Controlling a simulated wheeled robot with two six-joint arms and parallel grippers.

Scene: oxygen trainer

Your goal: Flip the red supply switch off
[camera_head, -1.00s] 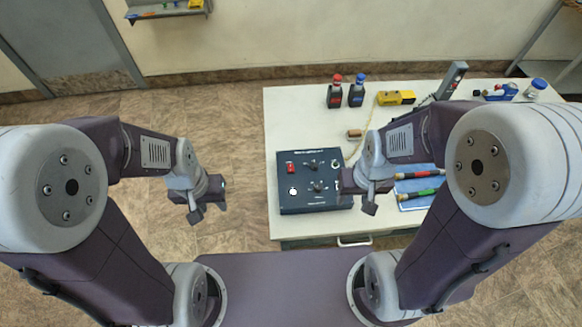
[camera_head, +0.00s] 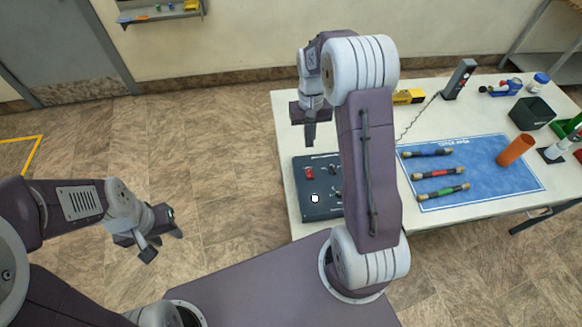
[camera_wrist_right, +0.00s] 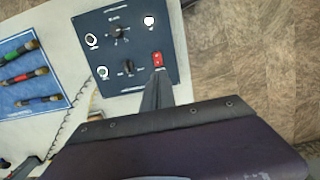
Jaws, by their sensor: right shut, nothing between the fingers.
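The red supply switch (camera_head: 309,173) is on the dark blue control box (camera_head: 322,212) at the near left of the table. In the right wrist view the red switch (camera_wrist_right: 157,59) sits just beyond the fingertips of my right gripper (camera_wrist_right: 157,76). In the head view my right gripper (camera_head: 310,142) points down above the box's far edge, near the switch. It is shut with nothing in it. I cannot tell whether it touches the switch or which way the switch is set. My left gripper (camera_head: 162,246) is open and empty over the floor, left of the table.
My right arm hides the box's right side. A blue mat (camera_head: 510,175) with several coloured cylinders lies right of it. A coiled cord runs across the table.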

